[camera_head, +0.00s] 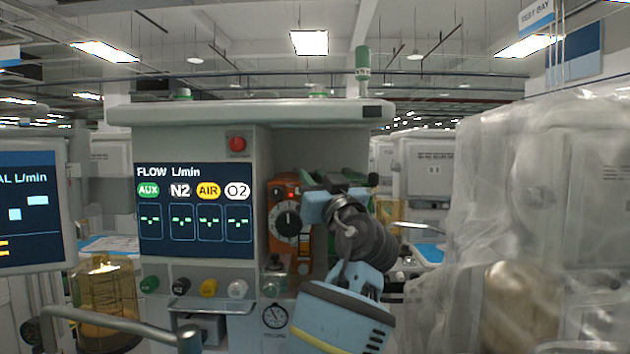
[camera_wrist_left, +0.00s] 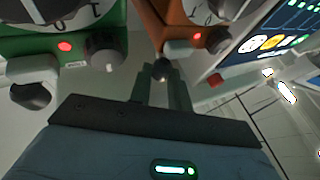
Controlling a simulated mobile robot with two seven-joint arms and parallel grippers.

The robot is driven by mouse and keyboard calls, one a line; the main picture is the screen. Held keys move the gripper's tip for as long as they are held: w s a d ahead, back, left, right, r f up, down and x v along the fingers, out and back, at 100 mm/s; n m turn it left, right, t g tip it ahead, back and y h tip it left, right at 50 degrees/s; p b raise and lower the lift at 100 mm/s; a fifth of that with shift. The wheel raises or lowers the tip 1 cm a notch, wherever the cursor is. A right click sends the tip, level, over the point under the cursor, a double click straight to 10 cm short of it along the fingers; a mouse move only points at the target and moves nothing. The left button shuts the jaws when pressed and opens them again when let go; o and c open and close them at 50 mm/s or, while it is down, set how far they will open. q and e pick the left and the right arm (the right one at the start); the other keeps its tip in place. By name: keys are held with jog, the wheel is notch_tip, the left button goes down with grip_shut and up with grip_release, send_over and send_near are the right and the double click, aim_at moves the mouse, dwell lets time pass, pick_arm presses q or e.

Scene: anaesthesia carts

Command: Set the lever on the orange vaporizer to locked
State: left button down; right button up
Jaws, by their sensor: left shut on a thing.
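The orange vaporizer (camera_head: 283,190) stands on the cart right of the flow screen, with a dark dial on its front. My left gripper (camera_head: 318,188) is in front of its right part and hides much of it. My left gripper (camera_wrist_left: 161,82) is shut on a dark round lever knob (camera_wrist_left: 161,69) just below that block. The lever's exact setting cannot be told. My right gripper is not in view.
A green vaporizer (camera_wrist_left: 75,45) is beside the orange one, with its own dark lever knob (camera_wrist_left: 30,96). The flow screen (camera_head: 195,215) is on the left of the vaporizers in the head view. A plastic-wrapped unit (camera_head: 545,200) stands at the right.

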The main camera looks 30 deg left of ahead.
pick_arm(q)
jog(key=c, duration=1.3)
grip_release()
jog(key=shift+w+a+f, duration=0.15)
jog(key=shift+w, duration=0.05)
jog(key=shift+s, duration=0.1)
jog(key=shift+b+v, duration=0.75)
jog(key=shift+v, duration=3.2)
